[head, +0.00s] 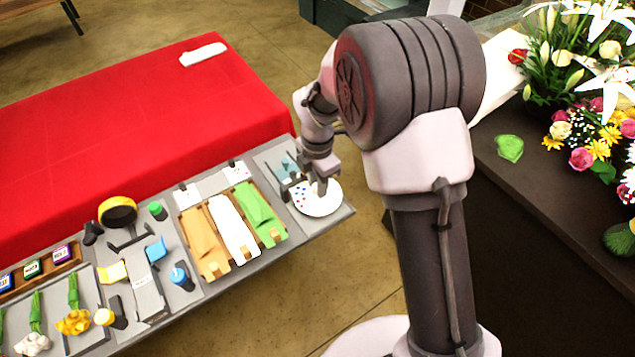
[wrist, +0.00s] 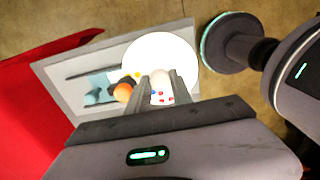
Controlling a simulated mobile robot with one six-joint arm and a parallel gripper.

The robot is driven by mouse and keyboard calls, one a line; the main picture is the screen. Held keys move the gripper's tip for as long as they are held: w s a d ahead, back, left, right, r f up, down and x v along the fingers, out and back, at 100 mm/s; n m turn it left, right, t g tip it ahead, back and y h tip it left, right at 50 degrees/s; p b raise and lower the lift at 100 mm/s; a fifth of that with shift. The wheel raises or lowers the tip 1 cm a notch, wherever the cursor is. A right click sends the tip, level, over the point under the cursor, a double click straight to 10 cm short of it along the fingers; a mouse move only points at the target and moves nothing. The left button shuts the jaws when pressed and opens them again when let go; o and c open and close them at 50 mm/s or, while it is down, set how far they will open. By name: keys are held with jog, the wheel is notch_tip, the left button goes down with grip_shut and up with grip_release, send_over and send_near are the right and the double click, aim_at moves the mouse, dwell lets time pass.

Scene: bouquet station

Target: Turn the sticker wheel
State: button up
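The sticker wheel (head: 318,204) is a round white disc with small red and blue marks, on a grey board at the right end of the table. It also shows in the wrist view (wrist: 190,52), where an orange ball (wrist: 123,92) sits by its edge. My gripper (head: 320,186) is down at the wheel. In the wrist view its two fingers (wrist: 160,84) stand apart, one on each side of a pale rounded knob (wrist: 160,90) over the disc. I cannot tell whether they press on it. My gripper hides part of the wheel.
Orange, white and green wrapping sheets (head: 235,230) lie left of the wheel. Tools, tins and flowers fill the table further left. A red-covered table (head: 130,120) stands behind. A dark counter with flowers (head: 560,210) is at the right.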

grip_shut()
